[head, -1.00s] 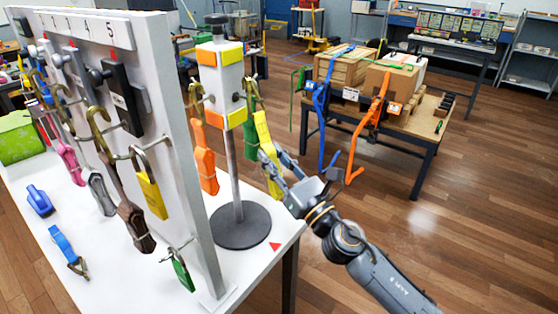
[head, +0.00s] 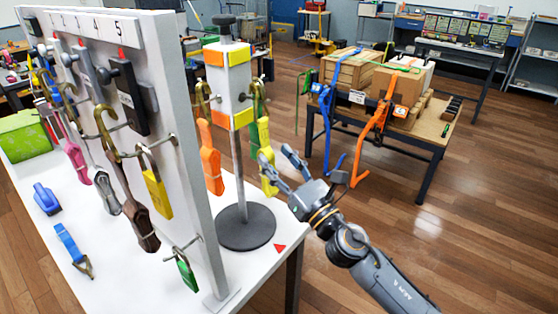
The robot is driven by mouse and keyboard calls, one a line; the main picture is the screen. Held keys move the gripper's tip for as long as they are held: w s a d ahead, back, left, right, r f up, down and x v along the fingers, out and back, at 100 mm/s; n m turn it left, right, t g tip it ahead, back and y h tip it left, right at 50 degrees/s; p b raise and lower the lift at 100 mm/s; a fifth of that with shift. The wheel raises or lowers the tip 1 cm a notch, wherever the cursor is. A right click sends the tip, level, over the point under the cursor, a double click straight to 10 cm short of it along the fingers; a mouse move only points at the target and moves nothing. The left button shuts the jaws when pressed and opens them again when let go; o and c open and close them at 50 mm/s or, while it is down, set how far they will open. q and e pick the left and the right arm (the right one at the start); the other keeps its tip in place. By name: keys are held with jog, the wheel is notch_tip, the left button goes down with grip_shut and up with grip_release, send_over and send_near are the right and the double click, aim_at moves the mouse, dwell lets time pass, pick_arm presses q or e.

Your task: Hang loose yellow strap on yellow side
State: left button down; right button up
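The yellow strap (head: 265,140) hangs at the right face of the white post (head: 226,84), the face with yellow bands (head: 239,56). Its top meets a dark green strap or hook piece (head: 258,98) at that face's peg, and I cannot tell the two apart there. My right gripper (head: 276,153) is beside the strap's lower part with its fingers spread. One finger overlaps the strap's right edge; I cannot tell whether they touch. The orange strap (head: 210,158) hangs on the orange-banded left face. My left gripper is not in view.
The grey pegboard (head: 172,70) with hanging straps and a yellow padlock (head: 155,186) stands left of the post. A round dark base (head: 245,228) holds the post on the white table (head: 120,270). Boxes stand on another table behind. Floor right of my arm is clear.

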jog(key=shift+f, duration=0.1)
jog(key=v, duration=1.2)
